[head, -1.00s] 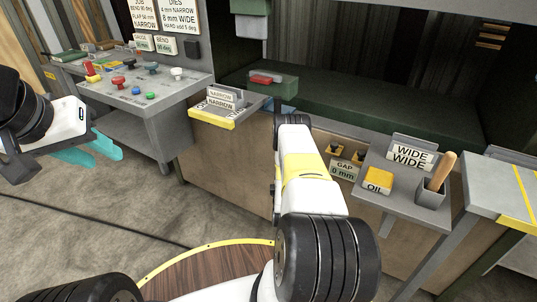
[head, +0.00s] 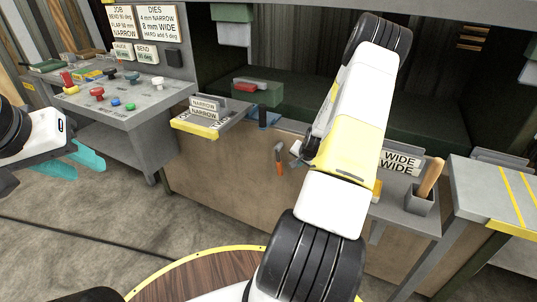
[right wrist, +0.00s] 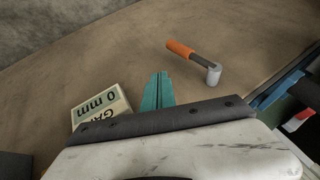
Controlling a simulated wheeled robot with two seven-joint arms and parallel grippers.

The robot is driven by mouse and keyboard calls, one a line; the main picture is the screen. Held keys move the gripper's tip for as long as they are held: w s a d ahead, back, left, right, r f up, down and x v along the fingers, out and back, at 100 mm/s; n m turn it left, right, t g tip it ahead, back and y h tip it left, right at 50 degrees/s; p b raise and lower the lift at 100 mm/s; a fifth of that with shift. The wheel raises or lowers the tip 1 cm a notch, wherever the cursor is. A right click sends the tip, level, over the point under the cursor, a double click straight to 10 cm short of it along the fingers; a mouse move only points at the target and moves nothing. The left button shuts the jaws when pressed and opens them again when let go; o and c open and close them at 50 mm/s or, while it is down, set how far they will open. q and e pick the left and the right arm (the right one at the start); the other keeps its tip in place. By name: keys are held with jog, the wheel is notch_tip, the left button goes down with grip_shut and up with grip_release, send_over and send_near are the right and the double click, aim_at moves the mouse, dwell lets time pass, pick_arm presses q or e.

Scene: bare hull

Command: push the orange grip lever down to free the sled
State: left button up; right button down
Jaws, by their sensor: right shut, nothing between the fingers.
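The orange grip lever (head: 279,160) hangs on the brown front panel below the press bed, grip end down in the head view. In the right wrist view the lever (right wrist: 192,50) has an orange grip, a dark shaft and a pale round pivot. My right gripper (right wrist: 158,90) is shut and empty, with its teal fingertips to the left of the lever and apart from it. In the head view my own right arm hides most of that gripper. My left gripper (head: 88,164) is open and empty at the far left, away from the panel. I cannot tell which part is the sled.
A gap sign (right wrist: 100,104) is beside my right fingers. A grey block with a red part (head: 258,92) sits on the green bed above the lever. The narrow-die tray (head: 198,128) juts out on the left, and a holder with a wooden handle (head: 420,199) is on the right.

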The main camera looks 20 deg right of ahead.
aim_at(280, 160)
jog(key=w+a+r+x, duration=0.1)
jog(key=w+x, duration=0.1)
jog(key=x, duration=1)
jog(key=shift+w+a, duration=0.15)
jog(key=shift+a, duration=0.4)
jog(key=shift+w+a+f, duration=0.15)
jog(key=shift+w+a, duration=0.25)
jog(key=shift+w, duration=0.15)
jog(key=shift+s, duration=0.1)
